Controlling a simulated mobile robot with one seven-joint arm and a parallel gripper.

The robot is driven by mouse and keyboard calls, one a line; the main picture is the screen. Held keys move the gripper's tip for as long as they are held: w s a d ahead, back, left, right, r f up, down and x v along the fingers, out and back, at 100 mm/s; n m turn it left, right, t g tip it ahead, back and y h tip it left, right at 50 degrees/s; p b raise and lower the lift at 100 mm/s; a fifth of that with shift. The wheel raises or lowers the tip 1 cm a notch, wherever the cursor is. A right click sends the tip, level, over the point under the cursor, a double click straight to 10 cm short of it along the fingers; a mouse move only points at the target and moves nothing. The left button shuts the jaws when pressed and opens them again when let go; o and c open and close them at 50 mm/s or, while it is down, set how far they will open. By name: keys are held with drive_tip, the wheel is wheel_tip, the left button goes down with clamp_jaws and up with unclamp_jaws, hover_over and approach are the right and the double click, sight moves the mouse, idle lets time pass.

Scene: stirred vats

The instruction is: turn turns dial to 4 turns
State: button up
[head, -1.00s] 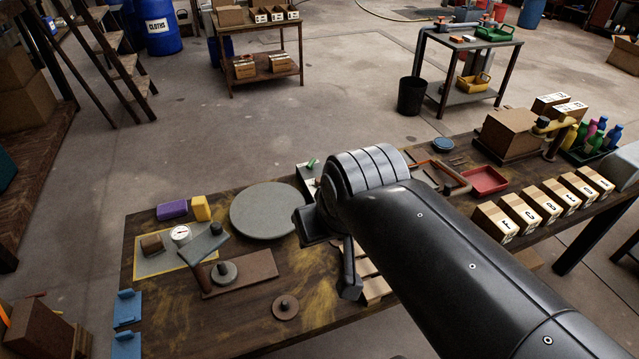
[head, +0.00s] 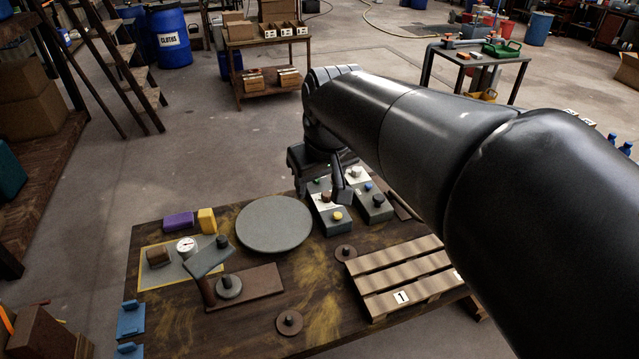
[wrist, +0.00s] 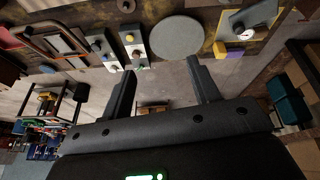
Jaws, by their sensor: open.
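Two grey control boxes with white label plates stand at the back edge of the table. The left box (head: 331,222) carries a yellow knob (head: 337,215), a brownish knob (head: 326,197) and a small green part. The right box (head: 374,213) carries a dark knob (head: 378,200) and a blue knob (head: 370,186). Labels are too small to read, so I cannot tell which knob is the turns dial. My gripper (head: 325,190) is by the boxes' far end, partly hiding them. In the wrist view my gripper (wrist: 161,68) is open and empty, with both boxes apart from its fingers.
A round grey disc (head: 274,224) lies left of the boxes. A slatted wooden pallet (head: 405,275) lies in front of them. A gauge (head: 186,245), a yellow block (head: 207,220) and a purple block (head: 178,221) are farther left. Bare floor lies behind the table.

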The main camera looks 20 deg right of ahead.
drive_tip(key=w+d+f+n+g, duration=0.1)
drive_tip(key=w+d+f, duration=0.15)
drive_tip(key=w, duration=0.85)
drive_tip(key=n+g, duration=0.3)
drive_tip(key=n, duration=0.1)
hover_over(327, 194)
wheel_tip(327, 194, down, 21)
wheel_tip(327, 194, down, 10)
drive_tip(key=shift+r, duration=0.1)
drive_tip(key=shift+c, duration=0.2)
drive_tip(key=c, duration=1)
drive_tip(key=shift+o, duration=0.2)
